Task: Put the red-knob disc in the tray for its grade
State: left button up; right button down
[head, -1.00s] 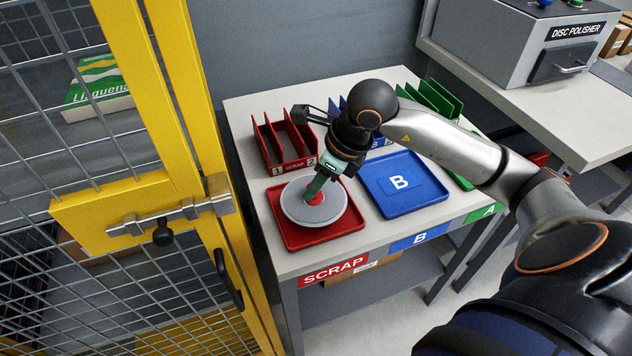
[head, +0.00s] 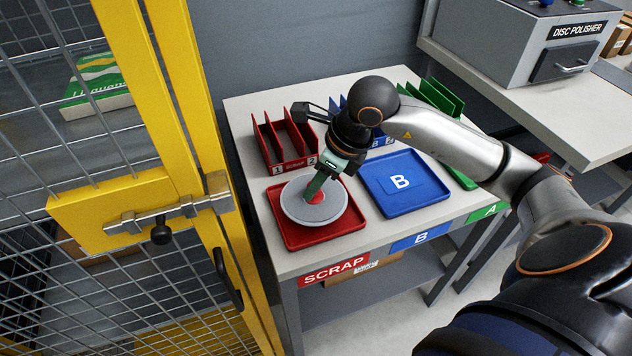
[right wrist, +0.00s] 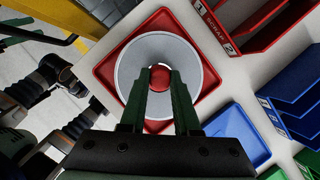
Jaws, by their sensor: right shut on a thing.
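The grey disc (head: 300,205) with a red knob is at the red scrap tray (head: 335,229), inside its rim as seen from above. My right gripper (head: 316,194) is shut on the red knob. In the right wrist view the gripper's two green fingers (right wrist: 160,80) stand on either side of the red knob (right wrist: 160,76), with the grey disc (right wrist: 135,60) centred in the red tray (right wrist: 107,72). I cannot tell whether the disc touches the tray floor. The blue B tray (head: 420,196) is empty. The green tray (head: 463,180) is mostly hidden behind my right arm. My left gripper is out of view.
Red (head: 290,138), blue and green (head: 436,98) slotted racks stand behind the trays. A yellow mesh gate (head: 170,130) with a bolt stands close on the left. A disc polisher (head: 530,45) is on the bench at the right.

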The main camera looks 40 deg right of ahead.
dwell(0.5)
jog(key=shift+f, duration=0.15)
jog(key=shift+f+b, duration=1.15)
jog(key=shift+b, duration=0.1)
jog(key=shift+c, duration=0.8)
grip_release()
jog(key=shift+r, duration=0.15)
